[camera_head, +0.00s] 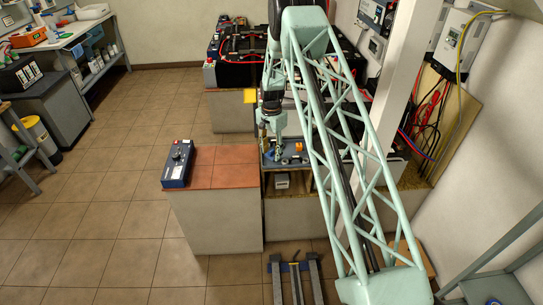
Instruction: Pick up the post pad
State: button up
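My gripper (271,133) points down at the end of my pale green lattice arm, over the left part of a blue tray (270,163). It is small in the picture, and I cannot tell whether its fingers are open or shut. Several small items lie in the tray, among them an orange piece (298,147). I cannot make out which of them, if any, is the post pad. My arm hides the tray's right part and much of the bench behind it.
A blue-grey box (178,164) stands on a red-topped cabinet (225,168) left of the tray. Large black batteries (240,60) with red cables stand behind. A white post (402,80) rises to the right.

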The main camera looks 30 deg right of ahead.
aim_at(272, 151)
jog(key=shift+c, duration=0.8)
jog(key=c, duration=0.4)
jog(key=shift+r, duration=0.15)
jog(key=shift+r, duration=1.5)
jog(key=shift+s+r+p, duration=0.15)
jog(key=shift+p, duration=0.15)
jog(key=s+a+r, duration=0.1)
jog(key=s+a, duration=0.3)
jog(key=s, duration=1.1)
jog(key=shift+a+r+p, duration=0.2)
jog(key=shift+p, duration=0.2)
